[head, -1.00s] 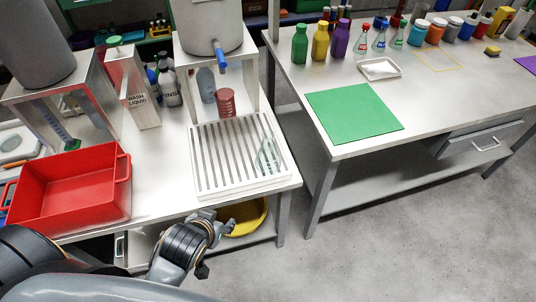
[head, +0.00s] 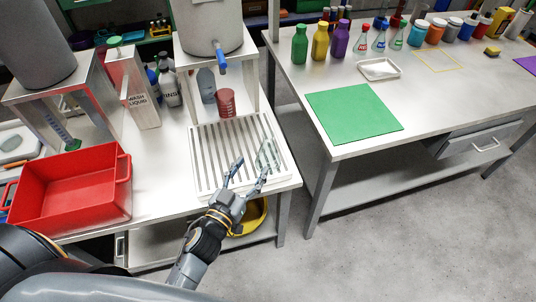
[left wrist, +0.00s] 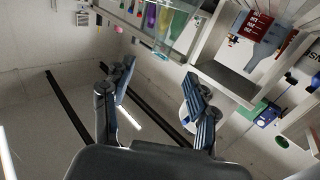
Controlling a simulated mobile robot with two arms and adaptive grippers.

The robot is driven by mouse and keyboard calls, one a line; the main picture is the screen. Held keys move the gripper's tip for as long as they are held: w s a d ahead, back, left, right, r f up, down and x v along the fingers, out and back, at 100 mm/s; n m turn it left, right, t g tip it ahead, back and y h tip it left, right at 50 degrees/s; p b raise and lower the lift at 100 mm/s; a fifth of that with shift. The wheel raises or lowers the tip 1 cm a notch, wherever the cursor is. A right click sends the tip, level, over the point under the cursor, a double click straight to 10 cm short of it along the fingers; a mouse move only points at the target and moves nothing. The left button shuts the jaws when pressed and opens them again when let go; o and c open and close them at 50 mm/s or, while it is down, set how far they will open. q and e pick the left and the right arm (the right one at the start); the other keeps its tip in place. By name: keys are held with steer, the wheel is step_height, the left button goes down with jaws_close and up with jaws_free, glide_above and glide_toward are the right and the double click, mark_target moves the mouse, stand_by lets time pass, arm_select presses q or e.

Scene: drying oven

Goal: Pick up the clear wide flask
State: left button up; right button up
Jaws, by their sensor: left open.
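The clear wide flask (head: 268,155) stands on the right part of the white slatted drying tray (head: 205,187). It is see-through and its outline is faint. My left gripper (head: 251,170) is open in front of the flask, with its fingers spread and pointing toward it. One finger lies left of the flask and the other overlaps its lower edge in the head view; I cannot tell whether they touch. In the left wrist view the open fingers (left wrist: 160,84) show with nothing between them, and a clear glass shape (left wrist: 172,28), probably the flask, is beyond them. My right gripper is not in view.
A red cup (head: 226,102) stands at the tray's back, under a grey tank (head: 210,25) with a blue tap. A red bin (head: 72,195) is at left. A yellow tub (head: 250,218) is below the tray. The green mat (head: 353,113) on the other table is bare.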

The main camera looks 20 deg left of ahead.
mark_target(266, 142)
arm_select(q)
steer(key=w, duration=0.6)
steer(key=shift+w+d+p, duration=0.3)
steer(key=shift+w+d, duration=0.05)
steer(key=shift+d, duration=0.05)
steer(key=w, duration=0.5)
steer(key=shift+w+d+r+p, duration=0.1)
steer(key=shift+w+d+p, duration=0.1)
steer(key=shift+p, duration=0.2)
jaws_close()
